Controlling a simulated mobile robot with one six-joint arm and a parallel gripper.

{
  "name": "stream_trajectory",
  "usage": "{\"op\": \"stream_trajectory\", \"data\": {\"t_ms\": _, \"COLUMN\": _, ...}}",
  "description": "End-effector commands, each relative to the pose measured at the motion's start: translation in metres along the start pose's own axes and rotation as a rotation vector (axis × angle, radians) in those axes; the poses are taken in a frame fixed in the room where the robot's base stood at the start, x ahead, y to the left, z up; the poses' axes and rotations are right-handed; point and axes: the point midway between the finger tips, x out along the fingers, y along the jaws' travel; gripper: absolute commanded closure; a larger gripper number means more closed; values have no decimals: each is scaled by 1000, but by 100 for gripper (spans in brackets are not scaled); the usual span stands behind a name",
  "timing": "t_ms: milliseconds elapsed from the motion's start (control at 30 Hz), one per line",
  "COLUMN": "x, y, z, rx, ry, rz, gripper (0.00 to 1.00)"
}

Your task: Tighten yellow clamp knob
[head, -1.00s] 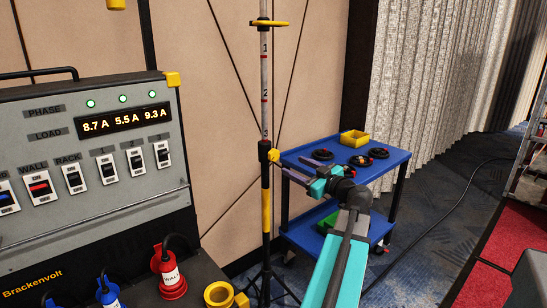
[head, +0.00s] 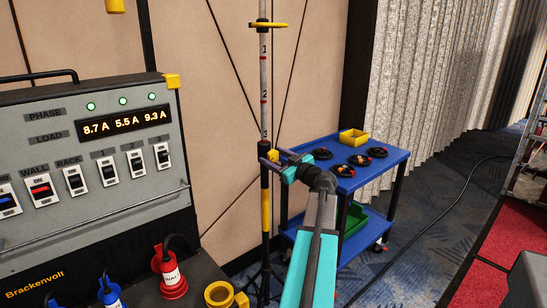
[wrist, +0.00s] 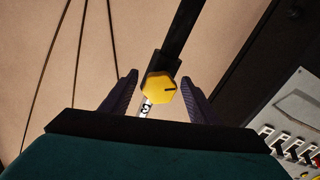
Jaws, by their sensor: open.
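The yellow clamp knob (head: 273,156) sits on a black collar of the upright pole (head: 264,70). In the wrist view the knob (wrist: 160,88) is a faceted yellow disc with a dark line near its right edge. My gripper (head: 267,154) is at the knob's height by the pole. In the wrist view my gripper (wrist: 161,77) is open, with one dark finger on each side of the knob. Gaps show between the knob and both fingers. The knob's far side and stem are hidden.
A power distribution box (head: 95,160) with switches and red and blue plugs stands at left.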

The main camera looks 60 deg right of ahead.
Motion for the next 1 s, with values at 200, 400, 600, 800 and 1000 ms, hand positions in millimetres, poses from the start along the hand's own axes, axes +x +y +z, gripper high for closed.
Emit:
{"op": "stream_trajectory", "data": {"t_ms": 200, "x": 2, "y": 0, "z": 0, "rx": 0, "ry": 0, "rz": 0, "gripper": 45}}
{"op": "stream_trajectory", "data": {"t_ms": 400, "x": 2, "y": -1, "z": 0, "rx": 0, "ry": 0, "rz": 0, "gripper": 58}}
{"op": "stream_trajectory", "data": {"t_ms": 600, "x": 2, "y": -1, "z": 0, "rx": 0, "ry": 0, "rz": -1, "gripper": 86}}
{"op": "stream_trajectory", "data": {"t_ms": 800, "x": 3, "y": -1, "z": 1, "rx": 21, "ry": 0, "rz": -1, "gripper": 86}}
{"op": "stream_trajectory", "data": {"t_ms": 1000, "x": 3, "y": -2, "z": 2, "rx": 98, "ry": 0, "rz": -1, "gripper": 86}}
